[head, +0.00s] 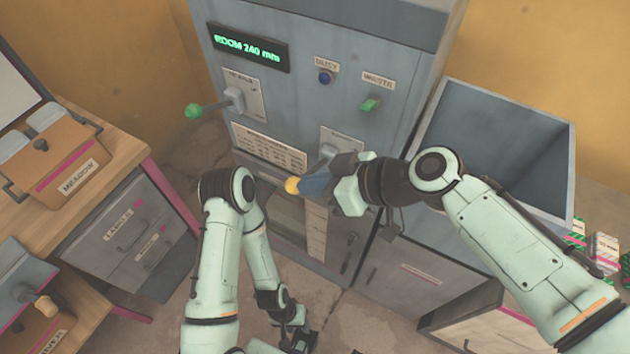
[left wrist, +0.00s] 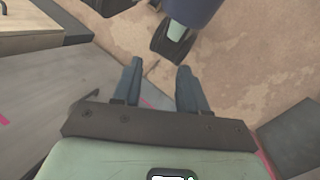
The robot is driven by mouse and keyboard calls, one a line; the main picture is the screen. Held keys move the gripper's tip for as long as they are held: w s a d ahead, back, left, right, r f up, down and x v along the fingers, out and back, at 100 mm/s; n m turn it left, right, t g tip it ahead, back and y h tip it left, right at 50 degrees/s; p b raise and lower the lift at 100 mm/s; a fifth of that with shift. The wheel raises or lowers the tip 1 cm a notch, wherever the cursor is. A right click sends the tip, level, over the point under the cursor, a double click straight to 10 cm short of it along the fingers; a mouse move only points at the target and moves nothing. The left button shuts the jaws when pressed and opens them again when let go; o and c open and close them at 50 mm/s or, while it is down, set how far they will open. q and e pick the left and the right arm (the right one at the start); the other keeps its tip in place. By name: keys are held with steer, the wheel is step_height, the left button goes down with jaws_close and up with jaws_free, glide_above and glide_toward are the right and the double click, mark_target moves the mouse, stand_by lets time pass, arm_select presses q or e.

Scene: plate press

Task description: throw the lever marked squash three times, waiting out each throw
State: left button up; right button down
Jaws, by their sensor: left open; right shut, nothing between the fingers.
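The grey press cabinet (head: 300,85) has two levers. One lever with a green knob (head: 192,110) sticks out to the left from its plate at the upper left; I cannot read its label. A second lever has a yellow knob (head: 292,185), and its plate (head: 340,142) is partly covered by my right arm, so its label is hidden. My right gripper (head: 312,185) is shut with its fingertips right at the yellow knob; I cannot tell whether they touch. My left gripper (head: 302,338) is low over the floor; in the left wrist view (left wrist: 158,80) it is open and empty.
A green display (head: 247,48) reads ROOM 240 mm. An open grey bin (head: 500,145) stands right. A wooden desk (head: 110,150) with drawers stands left.

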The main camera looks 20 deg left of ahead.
arm_select(q)
step_height(320, 180, down, 11)
steer(key=b, duration=1.2)
steer(key=w+a+f+t+y+b, duration=0.1)
steer(key=w+a+f+t+b, duration=0.1)
steer(key=w+f+b, duration=0.1)
steer(key=w+a+f+n+t+y+b, duration=0.1)
steer(key=w+a+f+t+b, duration=0.1)
steer(key=w+f, duration=0.3)
steer(key=w+a+b, duration=0.1)
steer(key=w, duration=0.2)
steer(key=shift+a, duration=0.15)
arm_select(e)
steer(key=s+f+n+t, duration=0.3)
steer(key=f+n+t, duration=0.1)
steer(key=f, duration=0.9)
steer(key=shift+s+f+t, duration=0.15)
steer(key=shift+f+t, duration=0.15)
steer(key=shift+t, duration=0.2)
arm_select(q)
steer(key=shift+r, duration=0.1)
arm_select(e)
steer(key=shift+r, duration=0.1)
arm_select(q)
steer(key=shift+r, duration=0.45)
arm_select(e)
steer(key=shift+r, duration=0.75)
